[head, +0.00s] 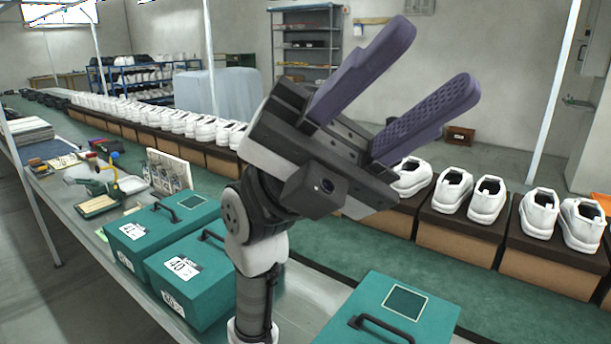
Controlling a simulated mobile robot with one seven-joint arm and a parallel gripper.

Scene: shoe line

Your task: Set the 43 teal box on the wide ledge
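Three teal boxes with black handles stand on the near bench. The left box (165,228) has a white label that is hard to read, perhaps 41. The middle box (200,282) has a label reading 40 and is partly hidden by my arm. The right box (400,312) is cut off by the bottom edge, and no label shows on it. I cannot tell which box is 43. My gripper (437,60) is raised above the bench, with its two purple fingers apart and nothing between them. I cannot make out which surface is the wide ledge.
A green conveyor (350,266) runs behind the boxes. White shoes (484,200) on brown boxes (455,243) line its far side. A grey shelf (306,42) stands at the back.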

